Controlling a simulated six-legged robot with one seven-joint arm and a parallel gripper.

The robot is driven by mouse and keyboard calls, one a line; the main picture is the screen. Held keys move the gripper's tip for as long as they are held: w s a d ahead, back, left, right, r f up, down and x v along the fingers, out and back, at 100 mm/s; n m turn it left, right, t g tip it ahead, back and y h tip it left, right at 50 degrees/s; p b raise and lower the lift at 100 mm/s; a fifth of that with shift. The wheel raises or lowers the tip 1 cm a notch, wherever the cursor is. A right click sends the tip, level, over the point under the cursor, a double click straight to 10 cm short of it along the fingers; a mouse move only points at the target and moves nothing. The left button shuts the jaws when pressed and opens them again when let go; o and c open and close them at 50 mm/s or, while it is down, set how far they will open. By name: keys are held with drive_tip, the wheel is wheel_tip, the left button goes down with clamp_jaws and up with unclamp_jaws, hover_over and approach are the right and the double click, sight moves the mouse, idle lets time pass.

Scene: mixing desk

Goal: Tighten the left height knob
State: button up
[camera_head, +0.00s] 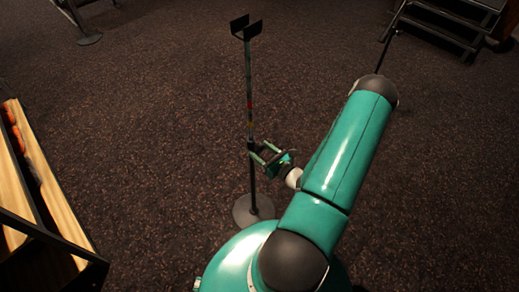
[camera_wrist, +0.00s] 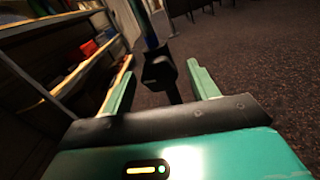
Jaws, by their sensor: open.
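A slim upright stand (camera_head: 249,85) has a forked top (camera_head: 246,27) and a round base (camera_head: 253,210) on the carpet. My gripper (camera_head: 262,150) is at the stand's pole, about mid-height, reaching in from the right. In the wrist view my gripper (camera_wrist: 160,70) is open, with one green finger on each side. A black knob (camera_wrist: 159,72) on the dark pole (camera_wrist: 148,25) appears between the fingers, with a gap on both sides. I cannot tell how deep it sits between them. In the head view the knob is too small to make out clearly.
A wooden shelf unit (camera_head: 60,205) stands at the left; its shelves (camera_wrist: 55,75) also fill the left of the wrist view. Metal steps (camera_head: 445,25) are at the upper right. The carpet (camera_head: 160,120) between is clear.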

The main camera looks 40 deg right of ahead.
drive_tip(key=s, duration=1.2)
drive_tip(key=shift+s+d, duration=0.15)
drive_tip(key=shift+s, duration=0.05)
drive_tip(key=w+n, duration=0.1)
drive_tip(key=w, duration=0.3)
drive_tip(key=w+n, duration=0.2)
drive_tip(key=w, duration=0.3)
drive_tip(key=w+n, duration=0.2)
drive_tip(key=w, duration=0.2)
drive_tip(key=shift+w+a+r, duration=0.25)
drive_tip(key=shift+w+r, duration=0.05)
drive_tip(key=shift+w, duration=0.1)
drive_tip(key=c, duration=1)
